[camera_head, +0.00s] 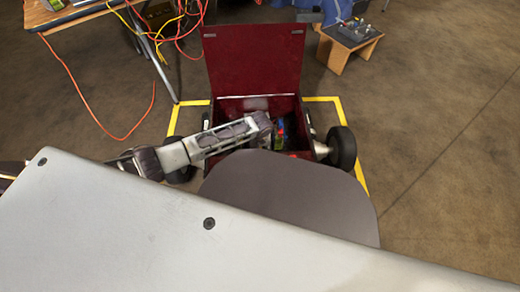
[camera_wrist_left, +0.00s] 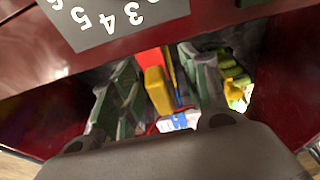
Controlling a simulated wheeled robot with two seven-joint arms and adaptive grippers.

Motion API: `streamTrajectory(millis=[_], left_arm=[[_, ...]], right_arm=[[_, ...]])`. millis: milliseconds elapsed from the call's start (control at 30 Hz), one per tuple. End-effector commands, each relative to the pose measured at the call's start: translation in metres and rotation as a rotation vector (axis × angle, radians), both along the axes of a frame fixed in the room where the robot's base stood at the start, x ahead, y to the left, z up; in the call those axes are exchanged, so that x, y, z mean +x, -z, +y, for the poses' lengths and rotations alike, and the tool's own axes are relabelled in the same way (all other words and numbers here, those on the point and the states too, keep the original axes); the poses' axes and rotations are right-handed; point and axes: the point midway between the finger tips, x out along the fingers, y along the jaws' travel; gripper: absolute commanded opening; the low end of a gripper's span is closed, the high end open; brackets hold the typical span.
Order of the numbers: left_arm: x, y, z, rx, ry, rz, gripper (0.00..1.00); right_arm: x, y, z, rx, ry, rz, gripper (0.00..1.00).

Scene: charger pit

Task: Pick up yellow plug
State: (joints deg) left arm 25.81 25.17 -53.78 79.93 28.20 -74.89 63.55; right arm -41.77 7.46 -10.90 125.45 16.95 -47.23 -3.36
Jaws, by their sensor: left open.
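The yellow plug (camera_wrist_left: 158,92) stands out as a yellow block deep inside a dark red box, seen in the left wrist view. A red piece (camera_wrist_left: 148,60) is right against it, and a blue strip (camera_wrist_left: 172,72) runs along its right side. My left gripper (camera_wrist_left: 160,84) is open, with its grey-green fingers on either side of the plug; I cannot tell whether they touch it. In the head view the left gripper (camera_head: 264,124) reaches down into the box, and the plug cannot be made out there. My right gripper is not in view.
The red box (camera_head: 314,142) has its lid (camera_head: 254,60) raised at the back and wheels at its sides. Its walls are close around the gripper. Yellow-green items (camera_wrist_left: 236,82) lie to the right inside. A cable-strewn table (camera_head: 85,12) stands at the back left.

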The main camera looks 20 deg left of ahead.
Motion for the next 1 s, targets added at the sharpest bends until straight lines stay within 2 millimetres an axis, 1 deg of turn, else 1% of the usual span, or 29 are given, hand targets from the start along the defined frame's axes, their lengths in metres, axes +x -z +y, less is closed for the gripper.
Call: streamTrajectory(millis=[367,533,567,900,1000], left_arm=[[0.0003,0.002,0.0,0.0,0.0,0.0,0.46],[0.0002,0.002,0.0001,0.0,0.0,0.0,0.46],[0.0002,0.002,0.0001,0.0,0.0,0.0,0.44],[0.0002,0.002,0.0002,0.0,0.0,0.0,0.01],[0.0003,0.002,0.0001,0.0,0.0,0.0,0.0]], right_arm=[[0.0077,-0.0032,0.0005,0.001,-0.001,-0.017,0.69],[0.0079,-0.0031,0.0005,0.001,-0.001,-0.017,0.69],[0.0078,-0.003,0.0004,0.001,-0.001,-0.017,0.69],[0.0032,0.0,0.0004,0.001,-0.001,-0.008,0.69],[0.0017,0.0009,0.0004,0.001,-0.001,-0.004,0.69]])
